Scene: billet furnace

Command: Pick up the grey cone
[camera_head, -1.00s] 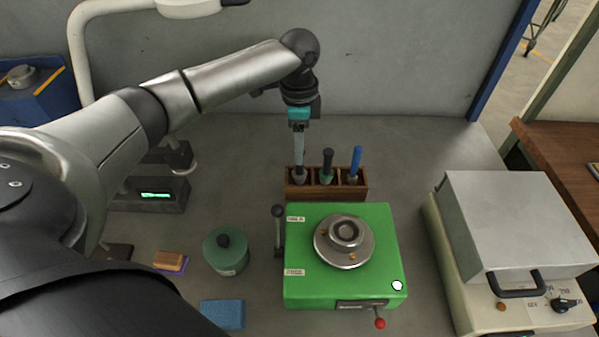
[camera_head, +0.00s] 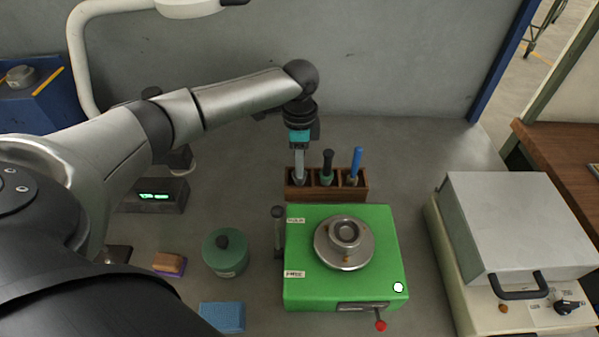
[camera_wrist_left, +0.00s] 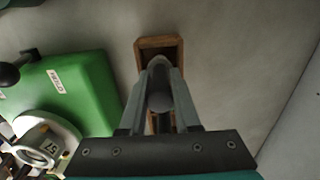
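A wooden rack (camera_head: 327,194) stands behind the green machine and holds several upright tools. The grey cone (camera_head: 299,180) appears to be the grey piece in its left compartment, largely hidden by my left gripper. My left gripper (camera_head: 299,172) points straight down over that compartment. In the left wrist view its two fingers (camera_wrist_left: 160,75) stand on either side of a grey, round-ended piece (camera_wrist_left: 158,101), with the rack (camera_wrist_left: 158,43) below. The fingers look apart; whether they touch the piece is unclear. My right gripper is not in view.
A black-green tool (camera_head: 327,165) and a blue-handled tool (camera_head: 356,163) stand in the rack's other compartments. The green machine (camera_head: 375,225) with a round metal chuck is just in front. A green pot (camera_head: 226,255) and a grey box oven (camera_head: 520,225) flank it.

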